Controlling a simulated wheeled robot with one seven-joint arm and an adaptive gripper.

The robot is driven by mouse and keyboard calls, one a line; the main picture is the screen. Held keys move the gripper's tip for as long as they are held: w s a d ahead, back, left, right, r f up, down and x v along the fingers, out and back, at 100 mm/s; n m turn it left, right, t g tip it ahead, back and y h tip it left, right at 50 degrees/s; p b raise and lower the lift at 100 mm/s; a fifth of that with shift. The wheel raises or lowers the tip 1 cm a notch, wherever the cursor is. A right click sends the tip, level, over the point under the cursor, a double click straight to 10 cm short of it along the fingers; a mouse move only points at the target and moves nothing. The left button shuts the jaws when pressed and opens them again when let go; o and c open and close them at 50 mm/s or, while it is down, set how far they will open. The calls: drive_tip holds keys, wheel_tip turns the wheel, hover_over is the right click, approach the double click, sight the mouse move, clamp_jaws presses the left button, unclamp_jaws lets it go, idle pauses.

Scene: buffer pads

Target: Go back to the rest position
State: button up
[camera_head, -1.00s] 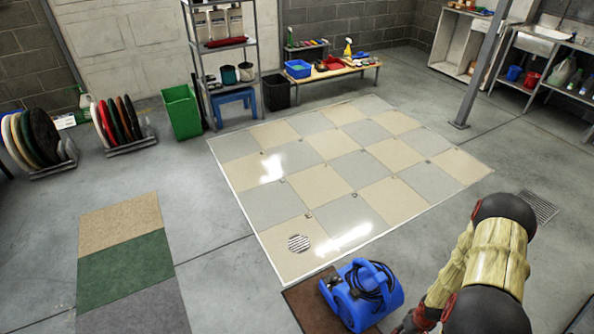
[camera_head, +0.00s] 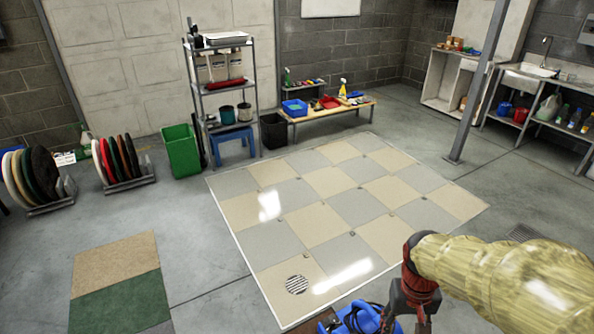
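My gripper (camera_head: 408,318) hangs at the lower right in the head view, at the end of my arm with its straw-coloured sleeve. Its dark fingers point down and run to the bottom edge of the picture. It appears just right of the blue floor blower (camera_head: 358,318), which is cut off by the bottom edge. I cannot tell whether the fingers are apart or closed, and no held object can be made out.
A checkered tile patch (camera_head: 345,205) covers the middle floor. Buffer pads stand in racks (camera_head: 122,165) at the left. A green bin (camera_head: 182,150), metal shelf (camera_head: 228,85) and low bench (camera_head: 330,112) line the back. A post (camera_head: 475,85) rises at right.

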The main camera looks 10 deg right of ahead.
drive_tip(key=s+a+r+n+t+p, duration=0.1)
drive_tip(key=a+r+t, duration=0.2)
drive_tip(key=r, duration=0.6)
drive_tip(key=s+a+r+n+t+p, duration=0.1)
drive_tip(key=a+r+n+t, duration=0.1)
drive_tip(key=a+r, duration=0.6)
wheel_tip(320, 180, up, 2)
drive_tip(key=shift+a+r+t+y+p, duration=0.1)
drive_tip(key=shift+a+t+y+p, duration=0.15)
drive_tip(key=shift+t, duration=0.35)
